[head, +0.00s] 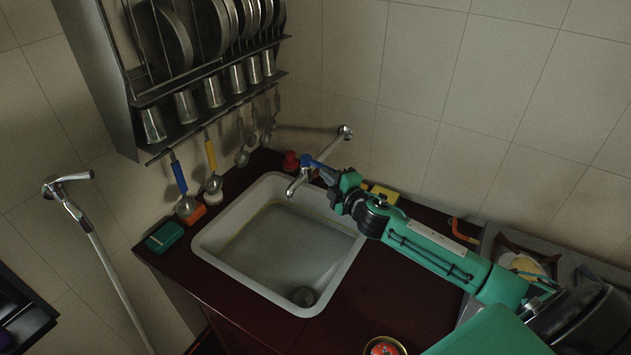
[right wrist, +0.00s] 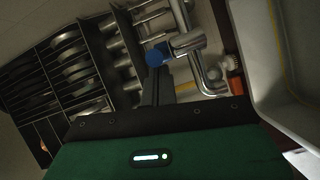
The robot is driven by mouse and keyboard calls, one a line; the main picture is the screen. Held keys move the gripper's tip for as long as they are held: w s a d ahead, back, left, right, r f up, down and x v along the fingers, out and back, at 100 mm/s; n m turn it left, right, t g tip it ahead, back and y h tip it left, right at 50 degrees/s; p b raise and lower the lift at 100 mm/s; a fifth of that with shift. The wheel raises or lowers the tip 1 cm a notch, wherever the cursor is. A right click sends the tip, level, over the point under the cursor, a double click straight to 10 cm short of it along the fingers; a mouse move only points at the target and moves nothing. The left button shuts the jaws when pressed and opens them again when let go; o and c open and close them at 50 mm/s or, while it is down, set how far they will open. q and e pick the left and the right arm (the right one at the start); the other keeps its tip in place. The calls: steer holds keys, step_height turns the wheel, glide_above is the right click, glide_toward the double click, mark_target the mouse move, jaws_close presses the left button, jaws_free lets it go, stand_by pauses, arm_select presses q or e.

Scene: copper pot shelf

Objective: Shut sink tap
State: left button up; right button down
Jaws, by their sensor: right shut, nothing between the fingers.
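The sink tap (head: 297,182) is a metal pipe that comes from the wall, with its spout over the back of the white sink (head: 213,228). Its blue handle (head: 307,160) shows beside the pipe. In the right wrist view the blue handle (right wrist: 157,54) is a round knob at the end of the metal tap body (right wrist: 188,43). My right gripper (head: 318,166) is shut and empty, its tips at or very near the blue handle; I cannot tell whether they touch. The dark fingers (right wrist: 157,75) point at the knob. I see no clear water stream. My left gripper is out of view.
A dish rack (head: 205,75) with plates and cups hangs above the left of the sink, with utensils below it. A green box (head: 165,237) sits left of the sink. A stove (head: 490,243) is at the right. The dark counter (head: 350,315) is mostly clear in front.

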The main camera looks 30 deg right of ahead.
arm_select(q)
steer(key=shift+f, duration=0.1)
arm_select(e)
steer(key=shift+w+d, duration=0.15)
steer(key=shift+d, duration=0.45)
steer(key=shift+r, duration=0.1)
